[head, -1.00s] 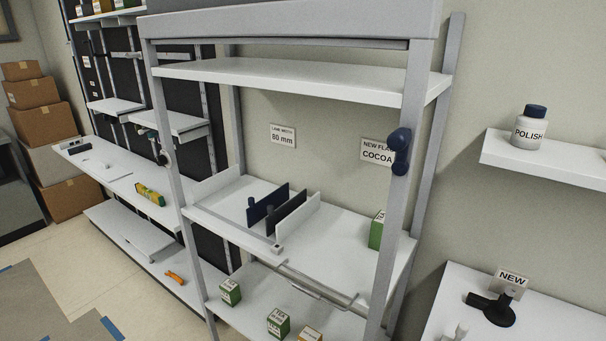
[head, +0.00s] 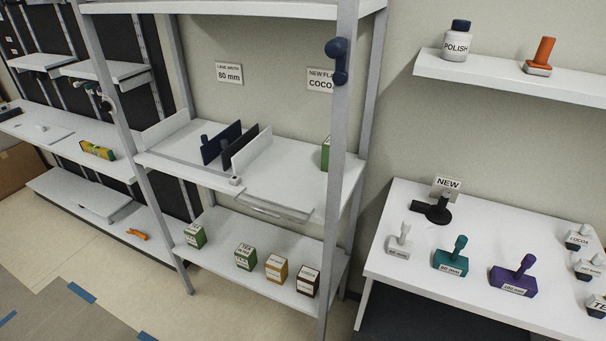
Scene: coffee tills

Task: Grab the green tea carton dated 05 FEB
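Two green cartons stand on the lower shelf of the grey rack: one at the left (head: 195,236) and a TEA carton (head: 245,256) to its right. A third green carton (head: 325,154) stands on the middle shelf, partly hidden behind the rack's front right post. The date print is too small to read on any of them. Neither of my grippers is in view.
An orange carton (head: 276,268) and a dark brown carton (head: 307,281) stand beside the TEA carton. Dividers (head: 233,148) stand on the middle shelf. A white table (head: 400,270) with several stamps is at the right. The floor (head: 130,265) before the rack shows free room.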

